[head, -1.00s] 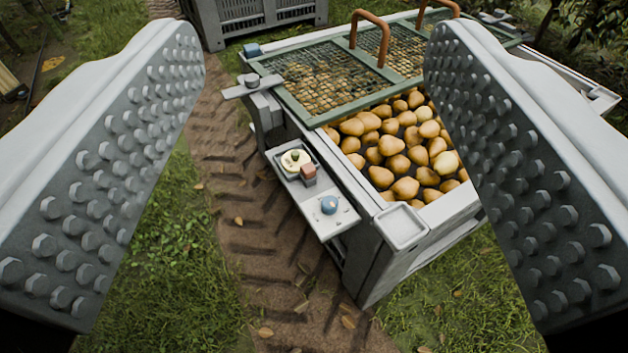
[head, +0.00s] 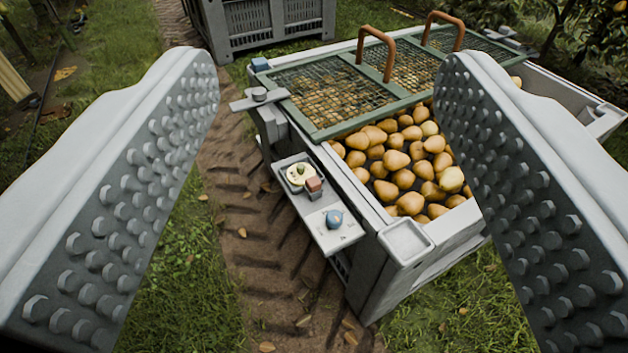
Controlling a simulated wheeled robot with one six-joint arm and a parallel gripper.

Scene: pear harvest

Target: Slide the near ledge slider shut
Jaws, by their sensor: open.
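A similar grey piece (head: 508,38) shows small at the far corner. A green-framed mesh lid (head: 345,97) with two brown handles covers the far part of the bin (head: 372,270); pears show uncovered at the near end. My gripper (head: 327,85) is open and empty, its studded jaws on either side of the view. The right jaw hides part of the bin.
A side shelf (head: 326,238) on the bin carries a pale dial (head: 299,174), a reddish block (head: 314,185) and a blue knob (head: 334,217). A small empty tray (head: 405,240) sits at the bin's near corner. Another grey crate (head: 265,25) stands behind. Grass and a rutted track are open at left.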

